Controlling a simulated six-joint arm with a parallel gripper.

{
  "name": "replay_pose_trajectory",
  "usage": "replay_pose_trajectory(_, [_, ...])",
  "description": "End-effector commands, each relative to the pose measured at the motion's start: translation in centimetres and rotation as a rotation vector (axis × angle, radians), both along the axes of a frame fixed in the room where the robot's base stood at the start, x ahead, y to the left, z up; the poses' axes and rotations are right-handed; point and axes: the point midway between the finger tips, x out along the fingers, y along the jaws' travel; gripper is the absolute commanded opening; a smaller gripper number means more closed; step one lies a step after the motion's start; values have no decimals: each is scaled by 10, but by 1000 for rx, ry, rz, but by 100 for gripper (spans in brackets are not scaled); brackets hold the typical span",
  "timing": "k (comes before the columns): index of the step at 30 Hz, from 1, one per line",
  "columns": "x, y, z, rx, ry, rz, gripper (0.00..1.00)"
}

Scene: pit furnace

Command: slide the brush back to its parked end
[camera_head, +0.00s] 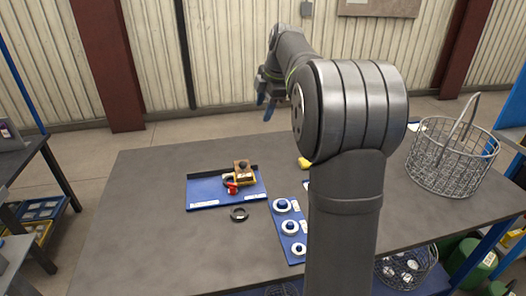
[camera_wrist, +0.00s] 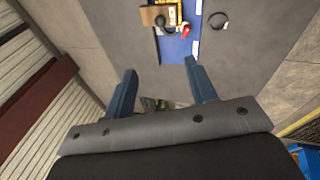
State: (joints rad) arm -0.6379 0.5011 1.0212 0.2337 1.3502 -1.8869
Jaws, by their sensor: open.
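A wooden block with a dark knob (camera_head: 242,167), which looks like the brush, is on the blue tray (camera_head: 204,190) on the table. It also shows at the top of the wrist view (camera_wrist: 154,16). A yellow part and a small red piece (camera_head: 232,188) sit close against it; I cannot tell how they join. Any track or parked end is too small to make out. My gripper (camera_wrist: 162,85) is open and empty, its blue fingers apart. In the head view the gripper (camera_head: 268,100) hangs high beyond the table's far edge, well away from the block.
A dark ring (camera_head: 239,214) lies just in front of the tray. A blue board (camera_head: 281,226) with several white discs with blue knobs is right of it. A wire basket (camera_head: 452,157) stands at the right. My arm hides part of the table; its left side is clear.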

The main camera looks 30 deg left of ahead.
Motion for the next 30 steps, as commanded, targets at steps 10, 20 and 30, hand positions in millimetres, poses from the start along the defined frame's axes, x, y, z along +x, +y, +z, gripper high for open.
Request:
replay_pose_trajectory(10, [11, 63, -78, -168, -69, 392, 52])
replay_pose_trajectory(20, [12, 73, -116, -183, -73, 428, 52])
replay_pose_trajectory(30, [15, 87, -190, -183, -72, 427, 52])
